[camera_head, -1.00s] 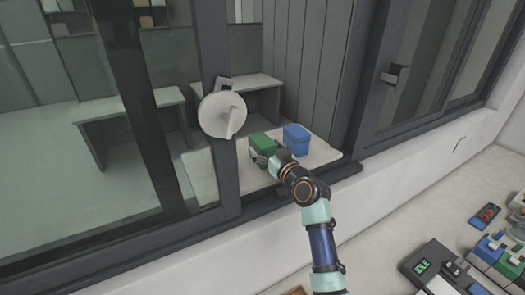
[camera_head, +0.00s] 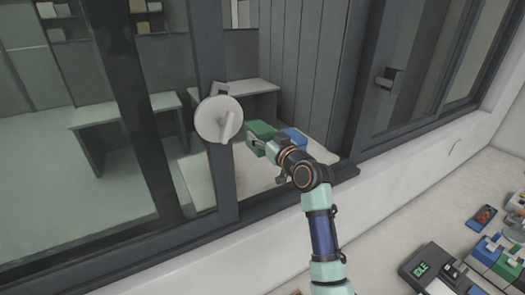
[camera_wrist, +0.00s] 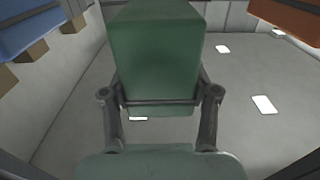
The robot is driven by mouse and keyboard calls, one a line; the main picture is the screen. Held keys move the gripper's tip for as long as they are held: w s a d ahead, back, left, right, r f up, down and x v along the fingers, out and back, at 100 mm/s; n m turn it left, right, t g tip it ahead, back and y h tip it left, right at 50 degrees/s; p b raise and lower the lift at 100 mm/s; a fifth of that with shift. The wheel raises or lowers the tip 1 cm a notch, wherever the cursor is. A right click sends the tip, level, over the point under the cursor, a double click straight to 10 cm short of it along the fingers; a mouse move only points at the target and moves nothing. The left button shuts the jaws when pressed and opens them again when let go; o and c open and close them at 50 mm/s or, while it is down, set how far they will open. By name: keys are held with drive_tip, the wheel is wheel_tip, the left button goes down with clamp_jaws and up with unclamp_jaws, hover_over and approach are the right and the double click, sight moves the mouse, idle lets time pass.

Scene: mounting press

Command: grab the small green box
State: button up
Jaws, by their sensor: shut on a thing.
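The small green box (camera_head: 259,131) is at the end of my arm in the head view, above the pale ledge beyond the window opening. My gripper (camera_head: 262,143) is shut on it. In the wrist view the green box (camera_wrist: 155,58) fills the upper middle, with the two fingers of my gripper (camera_wrist: 158,103) on either side of it. The far side of the box is hidden.
A blue box (camera_head: 296,138) stands on the ledge (camera_head: 240,172), partly hidden behind my arm. Grey tables (camera_head: 125,106) stand beyond.

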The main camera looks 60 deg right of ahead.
wheel_tip(320, 180, up, 14)
drive_tip(key=shift+b, duration=0.4)
